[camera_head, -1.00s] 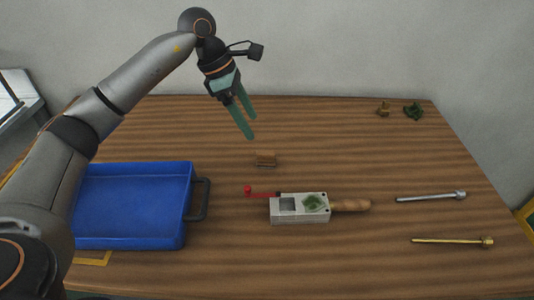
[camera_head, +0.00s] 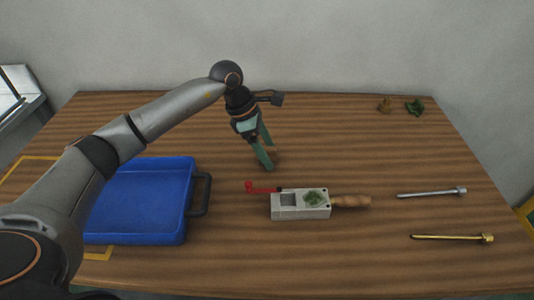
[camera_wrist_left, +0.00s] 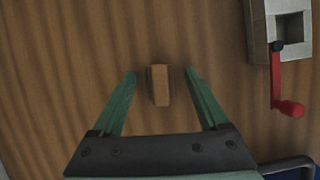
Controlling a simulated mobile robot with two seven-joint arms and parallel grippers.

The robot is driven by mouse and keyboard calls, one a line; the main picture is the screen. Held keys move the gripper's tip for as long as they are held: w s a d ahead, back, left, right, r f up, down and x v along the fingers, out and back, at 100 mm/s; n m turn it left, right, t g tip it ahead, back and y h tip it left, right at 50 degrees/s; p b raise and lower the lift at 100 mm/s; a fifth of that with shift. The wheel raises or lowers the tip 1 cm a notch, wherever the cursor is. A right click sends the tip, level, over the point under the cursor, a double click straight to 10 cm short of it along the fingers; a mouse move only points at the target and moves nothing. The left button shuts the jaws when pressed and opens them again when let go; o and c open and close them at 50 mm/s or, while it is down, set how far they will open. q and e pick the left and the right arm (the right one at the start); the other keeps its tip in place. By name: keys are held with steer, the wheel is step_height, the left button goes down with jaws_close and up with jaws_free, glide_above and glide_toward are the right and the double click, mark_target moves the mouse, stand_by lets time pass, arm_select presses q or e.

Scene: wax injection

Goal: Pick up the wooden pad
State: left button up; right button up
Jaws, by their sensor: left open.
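The wooden pad (camera_wrist_left: 159,85) is a small light-brown block on the table. In the left wrist view it lies between the two green fingers of my left gripper (camera_wrist_left: 161,73), with a gap on each side. In the head view my left gripper (camera_head: 269,160) is open, points down close to the table and hides most of the pad (camera_head: 271,149). My right gripper is not in view.
A blue tray (camera_head: 191,215) with a dark handle stands at the left. A grey mold box (camera_head: 302,212) with a red crank and wooden handle lies right of the gripper. Two metal rods (camera_head: 430,193) (camera_head: 450,237) lie farther right. Small brown (camera_head: 385,106) and green (camera_head: 414,107) pieces sit at the back.

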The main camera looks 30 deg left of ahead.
arm_select(q)
jaws_close()
stand_by(0.5)
steer(key=shift+r, duration=0.15)
steer(key=shift+r, duration=0.6)
steer(key=s+d+r, duration=0.5)
steer(key=s+r, duration=0.6)
steer(key=s, duration=0.2)
steer(key=shift+r+b, duration=0.35)
steer(key=shift+b, duration=0.05)
steer(key=shift+s, duration=0.1)
steer(key=c, duration=0.6)
jaws_free()
jaws_close()
